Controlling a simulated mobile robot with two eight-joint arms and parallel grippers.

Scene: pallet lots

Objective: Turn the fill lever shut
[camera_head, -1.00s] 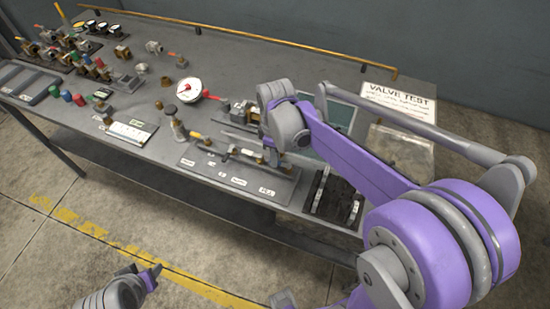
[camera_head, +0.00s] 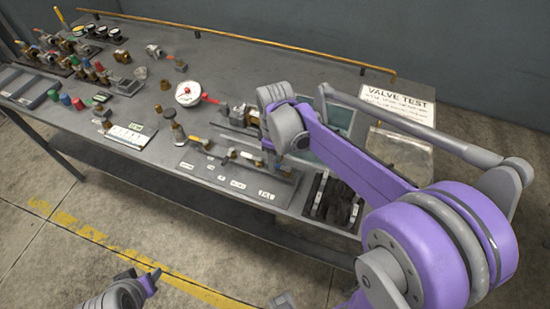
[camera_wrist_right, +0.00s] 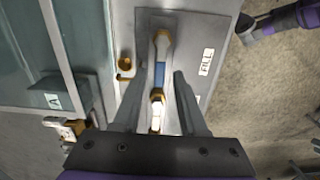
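The fill lever (camera_wrist_right: 160,73), with a blue middle and brass-coloured ends, lies on a grey plate (camera_wrist_right: 185,22) beside a white FILL label (camera_wrist_right: 207,61) in the right wrist view. My right gripper (camera_wrist_right: 159,75) is open, with one finger on each side of the lever's line; I cannot tell whether either finger touches it. A pale, brass-edged piece (camera_wrist_right: 156,112) shows between the fingers. In the head view the arm mostly hides the right gripper and lever. My left gripper (camera_head: 141,278) is empty and looks open, below the bench's front edge.
A round gauge (camera_head: 188,93) and several small valves stand left of my right arm. A VALVE TEST sign (camera_head: 398,104) lies at the right. A dark slotted tray (camera_head: 336,200) is near the front edge. A brass-coloured rail (camera_head: 250,43) runs along the back.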

